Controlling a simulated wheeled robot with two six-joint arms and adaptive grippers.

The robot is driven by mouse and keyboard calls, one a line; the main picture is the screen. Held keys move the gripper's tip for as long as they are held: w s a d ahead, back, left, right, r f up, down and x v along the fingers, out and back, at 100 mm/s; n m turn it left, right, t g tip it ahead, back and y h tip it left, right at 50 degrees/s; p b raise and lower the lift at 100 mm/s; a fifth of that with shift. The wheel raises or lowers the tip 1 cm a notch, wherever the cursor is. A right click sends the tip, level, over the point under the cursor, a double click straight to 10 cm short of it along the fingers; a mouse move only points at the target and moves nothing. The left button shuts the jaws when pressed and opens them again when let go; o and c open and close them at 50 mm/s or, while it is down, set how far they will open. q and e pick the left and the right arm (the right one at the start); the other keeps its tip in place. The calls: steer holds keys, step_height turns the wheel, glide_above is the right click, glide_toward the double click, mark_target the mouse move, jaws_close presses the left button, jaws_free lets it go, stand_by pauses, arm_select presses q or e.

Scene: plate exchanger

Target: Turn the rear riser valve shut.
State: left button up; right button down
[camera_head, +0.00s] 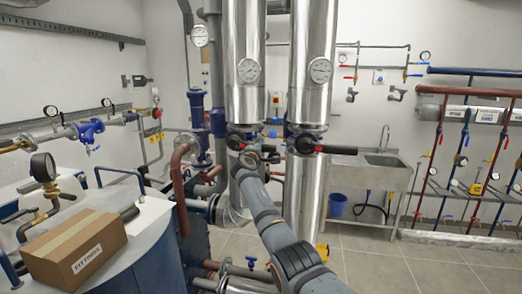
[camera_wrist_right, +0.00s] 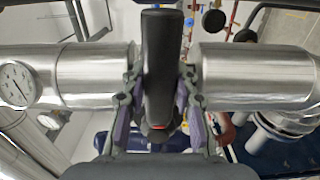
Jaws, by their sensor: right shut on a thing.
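Two thick silver risers stand in the middle of the head view, the left one (camera_head: 245,95) and the right one (camera_head: 312,100). The left one looks slightly farther off, so I take it as the rear riser. Each has a valve in a gap in its cladding. My right gripper (camera_head: 250,157) is at the left riser's valve. In the wrist view my right gripper (camera_wrist_right: 156,95) is shut on its black valve handle (camera_wrist_right: 162,60). The handle lies crosswise to the silver pipe there. The right riser's black handle (camera_head: 338,150) points right. My left gripper is not in view.
Round gauges sit on both risers (camera_head: 248,70). A red-brown bent pipe (camera_head: 184,155) and blue fittings stand close on the left. A cardboard box (camera_head: 75,247) lies on the tank at front left. A steel sink (camera_head: 383,160) is behind; the floor at right is clear.

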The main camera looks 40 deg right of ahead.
steer(key=shift+r+n, duration=0.3)
steer(key=shift+r, duration=0.3)
steer(key=c, duration=1.4)
jaws_free()
steer(key=o, duration=0.4)
steer(key=shift+f, duration=0.15)
steer(key=shift+a+f, duration=0.1)
steer(key=shift+f, duration=0.05)
steer(key=v, duration=1.2)
